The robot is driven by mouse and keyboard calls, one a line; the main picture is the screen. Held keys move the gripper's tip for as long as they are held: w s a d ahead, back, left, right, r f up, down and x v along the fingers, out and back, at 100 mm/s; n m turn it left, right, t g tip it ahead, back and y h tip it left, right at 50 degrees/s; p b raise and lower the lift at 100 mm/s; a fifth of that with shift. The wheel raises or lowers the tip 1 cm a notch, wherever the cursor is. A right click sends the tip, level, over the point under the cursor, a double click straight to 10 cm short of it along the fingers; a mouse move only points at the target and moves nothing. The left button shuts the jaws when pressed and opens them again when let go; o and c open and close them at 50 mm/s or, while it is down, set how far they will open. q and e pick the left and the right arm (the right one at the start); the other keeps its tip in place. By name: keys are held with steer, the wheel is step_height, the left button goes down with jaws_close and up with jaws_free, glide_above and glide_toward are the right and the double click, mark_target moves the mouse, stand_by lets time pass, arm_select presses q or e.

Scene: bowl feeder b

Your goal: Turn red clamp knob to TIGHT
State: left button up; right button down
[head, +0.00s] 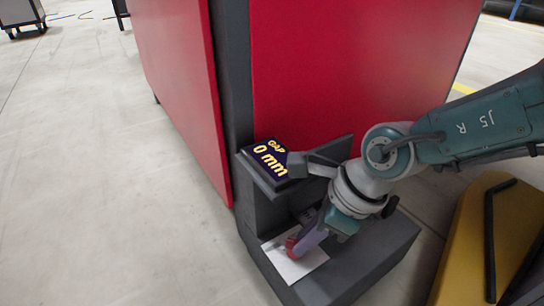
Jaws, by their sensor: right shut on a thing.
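The red clamp knob (291,247) sits on a white label plate (296,266) on top of a dark grey block at the foot of the red machine. Only a small part of the knob shows. My right gripper (301,243) comes down at a slant from the right and is shut on the knob. The gripper hides most of the knob, and I cannot read any marking on the plate. A display (269,160) above the knob reads "GAP 0 mm". My left gripper is not in view.
The red machine (340,70) with a dark corner post stands behind the block. The dark grey block (372,262) has a raised step under the display. A yellow-brown body (464,240) with a black bar is at the lower right.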

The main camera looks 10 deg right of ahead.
steer(key=m+p, duration=0.2)
steer(key=p, duration=0.1)
steer(key=m+h+p, duration=0.1)
steer(key=shift+s+a+r+t, duration=0.15)
steer(key=shift+s+r+t, duration=0.15)
steer(key=shift+t, duration=0.1)
steer(key=m, duration=0.1)
steer(key=m+p, duration=0.1)
steer(key=m, duration=0.1)
steer(key=shift+a+f+t+h+p, duration=0.2)
steer(key=shift+f+t+h+p, duration=0.1)
steer(key=shift+h+p, duration=0.1)
steer(key=m, duration=0.1)
steer(key=m+h, duration=0.1)
steer(key=shift+s+a+m, duration=0.15)
steer(key=shift+a+m, duration=0.05)
steer(key=shift+m, duration=0.1)
steer(key=m+h, duration=0.1)
steer(key=m, duration=0.1)
steer(key=shift+a+m+t, duration=0.15)
steer(key=shift+m+t, duration=0.15)
steer(key=shift+m, duration=0.1)
steer(key=shift+a+f+m+h+b, duration=0.15)
steer(key=shift+m+h+b, duration=0.4)
steer(key=shift+m, duration=0.65)
steer(key=shift+a+m+h+b, duration=0.15)
steer(key=shift+m+h+b, duration=0.4)
steer(key=shift+m, duration=0.95)
